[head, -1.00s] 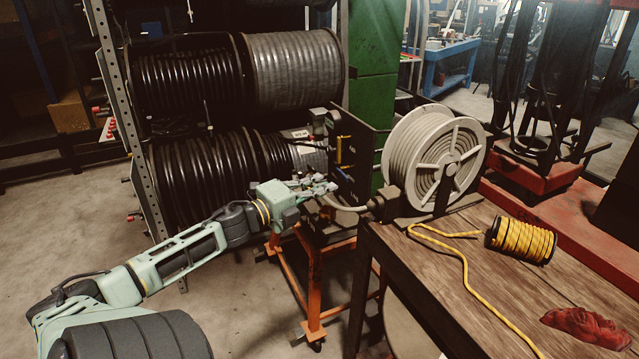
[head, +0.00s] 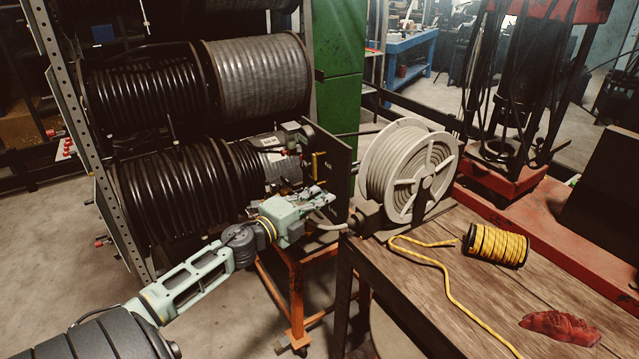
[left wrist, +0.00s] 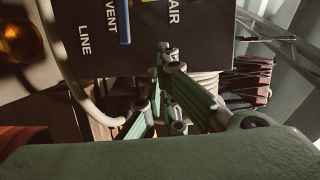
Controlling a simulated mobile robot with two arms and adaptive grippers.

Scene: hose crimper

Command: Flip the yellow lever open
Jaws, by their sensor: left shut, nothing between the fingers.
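The yellow lever (head: 318,164) stands upright as a small yellow bar on the face of a dark control panel (head: 338,158). My left gripper (head: 324,197) is just below the lever, near the panel's lower part, apart from it as far as I can tell. Its fingers are shut and empty. In the left wrist view the gripper (left wrist: 160,92) is in front of the panel (left wrist: 205,45), which is lettered AIR, VENT and LINE. A blue handle (left wrist: 125,22) shows there. My right gripper is not in view.
A grey hose reel (head: 405,172) stands right of the panel, on a wooden table (head: 400,290) with a yellow rope spool (head: 497,245) and a red cloth (head: 560,327). Large black hose spools (head: 180,190) fill the rack on the left. An orange frame (head: 296,300) stands under the panel.

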